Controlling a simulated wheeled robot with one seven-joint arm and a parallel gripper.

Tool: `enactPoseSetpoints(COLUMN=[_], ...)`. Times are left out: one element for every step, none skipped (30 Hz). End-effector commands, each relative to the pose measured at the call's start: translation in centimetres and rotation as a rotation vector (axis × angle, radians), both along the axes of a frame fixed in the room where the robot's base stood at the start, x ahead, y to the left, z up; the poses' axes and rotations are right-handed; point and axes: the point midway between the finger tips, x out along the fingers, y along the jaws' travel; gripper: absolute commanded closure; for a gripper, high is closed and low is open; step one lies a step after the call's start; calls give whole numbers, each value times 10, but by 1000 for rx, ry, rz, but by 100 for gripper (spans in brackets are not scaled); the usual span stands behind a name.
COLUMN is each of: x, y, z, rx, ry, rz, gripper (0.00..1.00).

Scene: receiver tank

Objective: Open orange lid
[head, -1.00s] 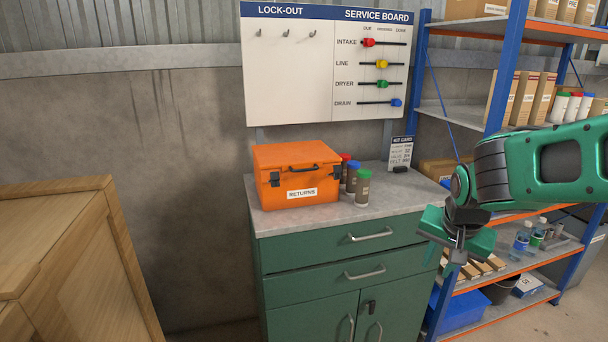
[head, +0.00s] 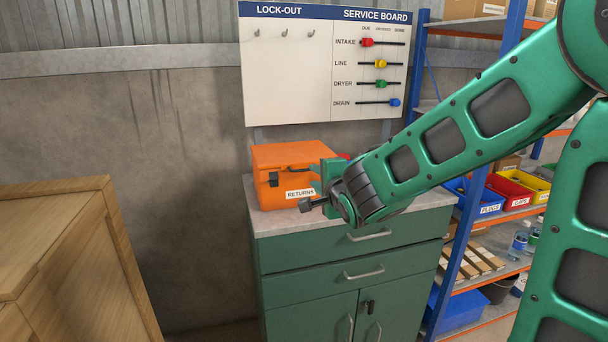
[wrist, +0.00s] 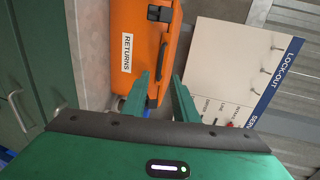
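The orange case marked RETURNS (head: 262,192) stands on the grey worktop of the green cabinet. Its orange lid (head: 285,152) is down. A dark latch (head: 273,179) shows on the left of its front. The right latch and most of the handle are hidden behind my gripper in the head view. My gripper (wrist: 168,78) is at the case's right front, its two green fingers apart with a gap between them. In the wrist view the orange case (wrist: 135,25) lies just beyond the fingertips. I cannot tell whether they touch it.
A service board (head: 372,75) with coloured sliders hangs on the wall behind. The jars beside the case are mostly hidden by my arm. A blue and orange shelf rack (head: 470,225) stands at right. The wall left of the case is clear.

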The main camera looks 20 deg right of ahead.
Motion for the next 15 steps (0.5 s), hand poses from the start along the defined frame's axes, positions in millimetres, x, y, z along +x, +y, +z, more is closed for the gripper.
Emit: enactPoseSetpoints(x=[8,12,19,24,29,36,40,45,52,56,60,65,69,72,76], y=[0,0,0,0,-1,-1,-1,-1,-1,-1,-1,-1,-1,-1,-1], z=[-2,-4,-5,-6,-8,-9,-10,-11,-12,-13,-14,-15,-16,-17,-17], rx=[-1,-2,-2,-2,-2,-1,-3,-3,-2,-2,-3,-4,-4,-3,-2], ry=[1,2,3,2,4,3,3,3,2,3,3,2,2,3,2], rz=[-2,-1,-1,-2,-2,-2,-3,-3,-2,-2,-1,-2,-2,-1,-2], gripper=[74,74,74,74,74,74,74,74,74,74,74,74,74,74,74])
